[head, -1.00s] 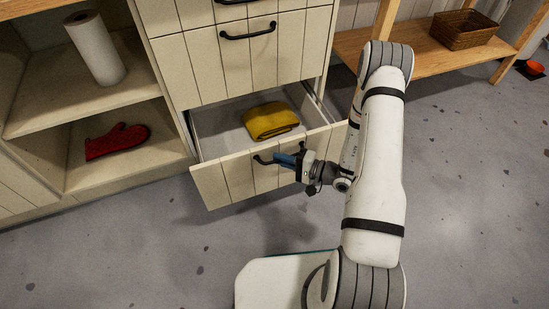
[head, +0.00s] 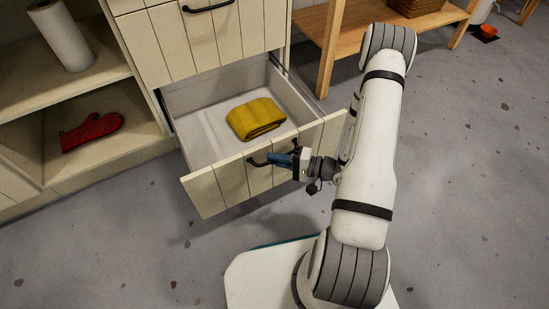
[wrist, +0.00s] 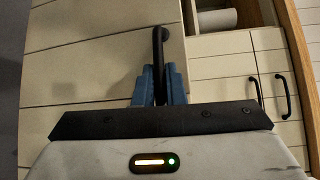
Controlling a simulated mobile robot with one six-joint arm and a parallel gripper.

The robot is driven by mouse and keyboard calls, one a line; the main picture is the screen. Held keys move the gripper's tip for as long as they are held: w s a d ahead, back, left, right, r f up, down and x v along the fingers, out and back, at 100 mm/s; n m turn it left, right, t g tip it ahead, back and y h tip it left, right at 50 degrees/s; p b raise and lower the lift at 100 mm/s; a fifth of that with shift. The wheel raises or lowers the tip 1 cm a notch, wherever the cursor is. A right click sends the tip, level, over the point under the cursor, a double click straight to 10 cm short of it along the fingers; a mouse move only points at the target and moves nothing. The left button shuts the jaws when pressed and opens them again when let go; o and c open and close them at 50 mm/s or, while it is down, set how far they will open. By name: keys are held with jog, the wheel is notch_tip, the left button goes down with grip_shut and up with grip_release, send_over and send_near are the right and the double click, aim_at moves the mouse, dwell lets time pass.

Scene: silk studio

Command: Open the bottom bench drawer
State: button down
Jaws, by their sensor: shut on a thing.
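The bottom bench drawer (head: 206,192) is pulled well out of the cream plank-front bench in the head view. A folded yellow cloth (head: 256,118) lies inside it. My gripper (head: 280,159) is at the drawer's front, its blue fingers shut on the black drawer handle (head: 257,163). In the wrist view the blue fingers (wrist: 160,86) close around the dark handle (wrist: 160,45), against the plank front. Part of the handle and the right end of the drawer front are hidden behind my gripper and arm.
The drawer above (head: 180,47) is shut. An open shelf at left holds a red oven mitt (head: 91,131) and a paper roll (head: 61,35). A wooden rack (head: 325,50) with a basket stands at the right. The grey floor (head: 110,240) in front is clear.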

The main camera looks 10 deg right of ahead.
jog(key=c, duration=1.5)
grip_release()
jog(key=shift+d, duration=0.1)
jog(key=p+v, duration=0.2)
jog(key=v, duration=0.5)
jog(key=shift+s+d, duration=0.15)
jog(key=shift+d, duration=0.1)
jog(key=s+a+r+n+g+h+p, duration=0.1)
jog(key=r+h+p, duration=0.4)
jog(key=r, duration=1.5)
jog(key=s+a+r+n+g+h+p, duration=0.1)
jog(key=s+r+h+p, duration=0.4)
jog(key=r+p, duration=1.1)
jog(key=s+a+r+n+g+h+p, duration=0.1)
jog(key=s+r+n+g+h+p, duration=0.2)
jog(key=r+p, duration=0.8)
notch_tip(320, 180, up, 14)
jog(key=shift+s+a+r+n+g+h, duration=0.2)
jog(key=shift+s+a+n+g+h, duration=0.25)
jog(key=shift+n+h, duration=0.45)
